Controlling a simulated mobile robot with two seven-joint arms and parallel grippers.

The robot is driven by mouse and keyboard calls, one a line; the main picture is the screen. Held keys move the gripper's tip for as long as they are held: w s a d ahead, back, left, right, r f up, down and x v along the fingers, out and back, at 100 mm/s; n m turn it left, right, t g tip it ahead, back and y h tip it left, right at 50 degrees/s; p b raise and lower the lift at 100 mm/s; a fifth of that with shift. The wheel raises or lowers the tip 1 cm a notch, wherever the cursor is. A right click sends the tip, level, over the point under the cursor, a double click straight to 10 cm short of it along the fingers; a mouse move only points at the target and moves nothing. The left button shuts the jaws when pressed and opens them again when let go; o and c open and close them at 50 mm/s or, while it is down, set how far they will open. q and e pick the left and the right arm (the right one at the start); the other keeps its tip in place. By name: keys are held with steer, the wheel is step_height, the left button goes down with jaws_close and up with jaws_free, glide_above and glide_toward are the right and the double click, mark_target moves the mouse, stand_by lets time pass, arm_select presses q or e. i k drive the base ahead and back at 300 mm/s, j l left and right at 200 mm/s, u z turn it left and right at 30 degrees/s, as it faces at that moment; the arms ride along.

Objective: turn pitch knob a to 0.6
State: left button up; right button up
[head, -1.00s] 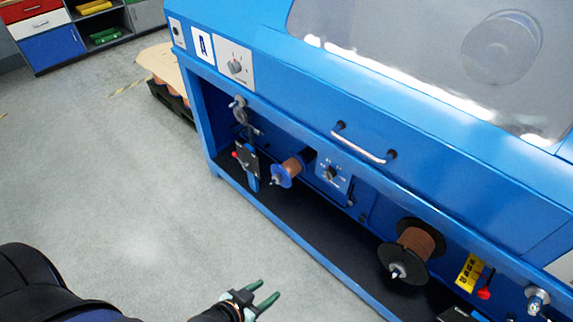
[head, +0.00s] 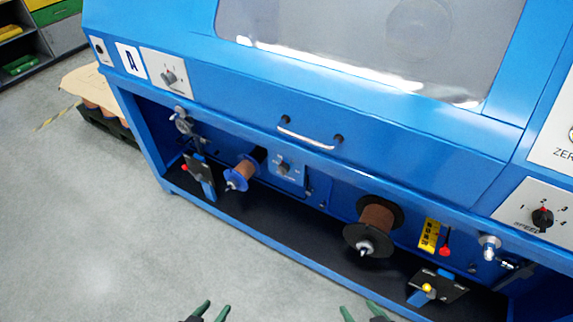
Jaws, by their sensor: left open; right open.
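Beside that label is a light panel with a grey knob (head: 169,76). A second, dark knob (head: 283,168) sits on a small blue panel with white marks, inside the open lower bay. The writing is too small to tell which is pitch knob a or what either reads. My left gripper (head: 210,311) is open at the bottom edge, in front of the machine and well apart from both knobs. My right gripper (head: 362,313) is open and empty at the bottom edge, further right.
A handle (head: 308,133) sticks out above. A speed knob (head: 542,217) is at the right.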

mark_target(283, 168)
steer(key=i+j+z, duration=0.1)
steer(key=j, duration=0.35)
steer(key=i+j+z, duration=0.1)
steer(key=j, duration=0.35)
steer(key=i+j, duration=0.25)
steer(key=j, duration=0.2)
steer(key=i+j+z, duration=0.15)
steer(key=j, duration=0.3)
steer(key=i+j+z, duration=0.1)
steer(key=j, duration=0.35)
steer(key=i+j+z, duration=0.1)
steer(key=j, duration=0.4)
